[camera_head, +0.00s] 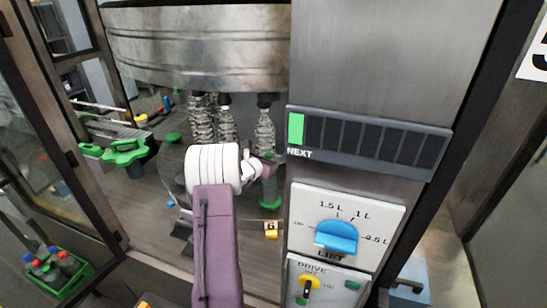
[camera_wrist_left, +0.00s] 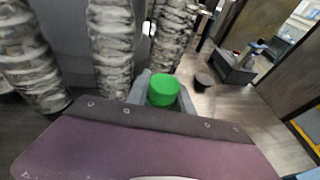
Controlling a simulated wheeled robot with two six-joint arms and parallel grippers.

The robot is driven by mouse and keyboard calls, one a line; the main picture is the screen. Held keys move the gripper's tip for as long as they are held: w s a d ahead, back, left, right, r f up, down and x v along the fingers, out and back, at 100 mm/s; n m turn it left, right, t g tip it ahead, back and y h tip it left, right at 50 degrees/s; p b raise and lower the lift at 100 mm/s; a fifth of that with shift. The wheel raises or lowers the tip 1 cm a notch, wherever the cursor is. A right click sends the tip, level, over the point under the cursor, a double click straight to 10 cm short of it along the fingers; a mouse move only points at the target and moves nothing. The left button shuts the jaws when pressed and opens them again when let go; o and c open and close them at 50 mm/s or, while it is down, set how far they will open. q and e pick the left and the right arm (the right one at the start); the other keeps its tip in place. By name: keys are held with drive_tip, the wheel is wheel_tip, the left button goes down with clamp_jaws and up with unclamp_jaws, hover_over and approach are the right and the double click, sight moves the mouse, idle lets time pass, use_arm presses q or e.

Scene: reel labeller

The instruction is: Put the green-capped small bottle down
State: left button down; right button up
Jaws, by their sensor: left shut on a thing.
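My left gripper (camera_head: 268,163) reaches in from the purple and white left arm, under the round metal carousel. In the left wrist view, the green cap of the small bottle (camera_wrist_left: 163,90) sits between the grey fingers of the gripper (camera_wrist_left: 162,92), which are shut on it. The bottle's body below the cap is hidden in that view. In the head view, a green shape (camera_head: 268,192) shows just below the gripper; I cannot tell whether it is the bottle or a stand. My right gripper is not in view.
A green star wheel (camera_head: 126,151) is at left. A control panel (camera_head: 345,228) with a blue knob is at right. A green crate (camera_head: 72,286) holds bottles at lower left.

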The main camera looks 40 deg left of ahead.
use_arm(q)
drive_tip(key=c, duration=1.1)
unclamp_jaws()
drive_tip(key=shift+s+d, duration=0.1)
drive_tip(key=shift+d, duration=0.05)
drive_tip(key=b+v, duration=0.3)
drive_tip(key=v, duration=0.9)
drive_tip(key=shift+r, duration=0.15)
